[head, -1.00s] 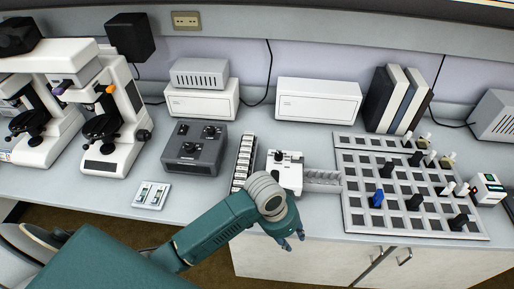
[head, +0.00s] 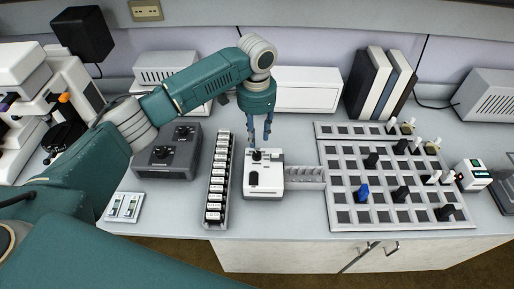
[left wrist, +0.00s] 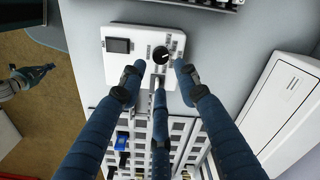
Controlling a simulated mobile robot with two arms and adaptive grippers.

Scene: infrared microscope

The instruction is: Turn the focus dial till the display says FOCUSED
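A white box (head: 264,187) stands on the counter, with a black dial (head: 257,156) on its top. In the left wrist view the box (left wrist: 144,32) shows the black dial (left wrist: 161,56) with a white mark. Beside the dial is a dark rectangular panel (left wrist: 117,45); I can read no text on it. My left gripper (head: 260,142) points down just above the dial. In the left wrist view its fingers (left wrist: 159,75) are spread around the dial, with nothing between them; contact cannot be told. What looks like my right gripper (left wrist: 34,74) shows at the left edge, off the counter.
A slide rack (head: 217,180) stands close left of the box. A grey slotted tray (head: 330,208) with several upright pieces lies to the right. A grey control box (head: 165,160) with knobs and a microscope (head: 62,110) are farther left. Bare counter lies in front.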

